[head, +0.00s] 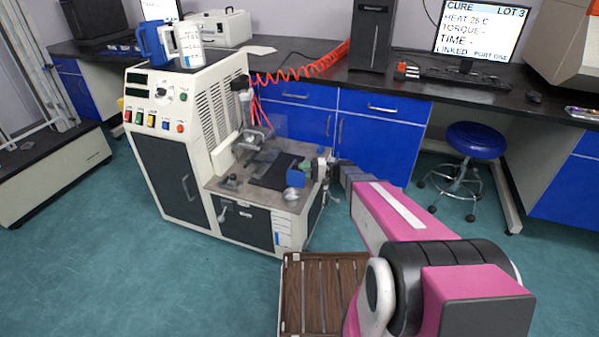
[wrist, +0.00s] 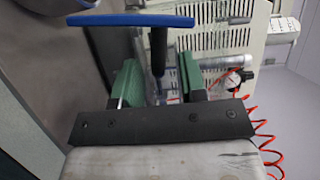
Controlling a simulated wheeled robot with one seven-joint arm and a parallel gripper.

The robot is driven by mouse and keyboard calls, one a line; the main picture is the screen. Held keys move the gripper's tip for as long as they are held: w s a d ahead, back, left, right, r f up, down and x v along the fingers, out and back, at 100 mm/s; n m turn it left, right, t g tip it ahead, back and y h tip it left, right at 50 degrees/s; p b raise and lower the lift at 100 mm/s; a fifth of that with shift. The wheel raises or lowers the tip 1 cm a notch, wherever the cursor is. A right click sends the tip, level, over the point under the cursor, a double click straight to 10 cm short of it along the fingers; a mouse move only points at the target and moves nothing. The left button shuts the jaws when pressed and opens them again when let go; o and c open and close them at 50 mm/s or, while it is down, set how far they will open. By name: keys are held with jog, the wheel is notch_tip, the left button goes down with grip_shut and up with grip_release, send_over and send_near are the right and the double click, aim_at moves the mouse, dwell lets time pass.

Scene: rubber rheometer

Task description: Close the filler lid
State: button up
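The rheometer (head: 180,150) is a cream cabinet with a low worktop on its right side. My gripper (head: 318,168) is over the right end of that worktop, beside a small blue piece (head: 296,178). In the wrist view, my gripper (wrist: 158,85) has its green fingers apart. A blue bar on a dark stem (wrist: 158,52) shows between and beyond them, with gaps seen on both sides of the stem. I cannot tell for sure whether this blue part is the filler lid. Its hinge and any opening under it are hidden.
A silver round knob (head: 291,194) is at the worktop's front right. A red coiled hose (head: 305,68) runs behind the machine. A blue jug (head: 152,43) and a white one (head: 190,45) stand on top. A slatted wooden platform (head: 322,290) lies in front; a blue stool (head: 475,140) is right.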

jog(key=shift+a, duration=0.85)
grip_shut()
